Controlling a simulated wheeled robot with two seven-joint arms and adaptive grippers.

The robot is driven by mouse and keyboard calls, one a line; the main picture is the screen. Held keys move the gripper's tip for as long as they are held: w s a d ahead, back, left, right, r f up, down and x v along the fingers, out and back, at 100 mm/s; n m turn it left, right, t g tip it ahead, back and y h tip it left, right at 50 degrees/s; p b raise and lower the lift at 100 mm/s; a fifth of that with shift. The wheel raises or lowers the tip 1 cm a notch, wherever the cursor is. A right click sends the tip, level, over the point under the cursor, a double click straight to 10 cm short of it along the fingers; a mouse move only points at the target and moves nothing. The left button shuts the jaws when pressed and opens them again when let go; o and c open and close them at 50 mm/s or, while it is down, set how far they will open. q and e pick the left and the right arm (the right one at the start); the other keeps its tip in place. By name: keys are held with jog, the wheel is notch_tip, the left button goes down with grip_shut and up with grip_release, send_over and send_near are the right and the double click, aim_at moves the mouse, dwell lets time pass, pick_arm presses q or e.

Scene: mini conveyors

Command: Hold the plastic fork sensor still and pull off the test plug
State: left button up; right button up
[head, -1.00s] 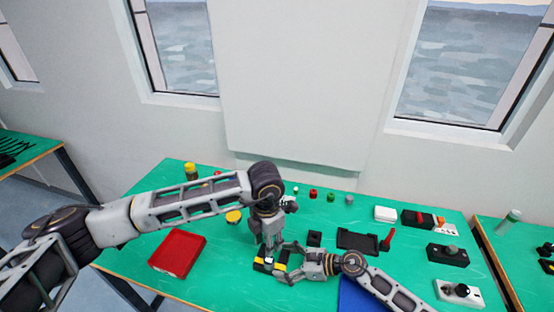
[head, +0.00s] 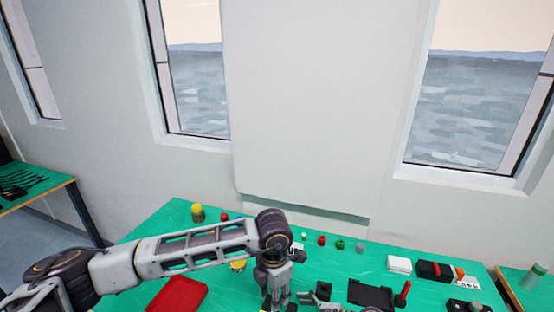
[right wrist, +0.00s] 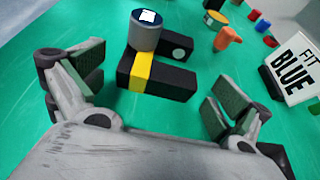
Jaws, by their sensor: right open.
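The fork sensor (right wrist: 160,75) lies on the green table in the right wrist view, black with a yellow stripe and two prongs pointing right. The sensor is not discernible there.
A red tray (head: 178,296) lies left of my left gripper. A black tray (head: 370,293), a white box (head: 399,264) and control boxes stand to the right. Small coloured parts line the back. A "FIT BLUE" sign (right wrist: 296,68) stands right in the wrist view.

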jog(key=shift+v, duration=5.3)
jog(key=shift+f, duration=0.1)
jog(key=shift+s, duration=0.1)
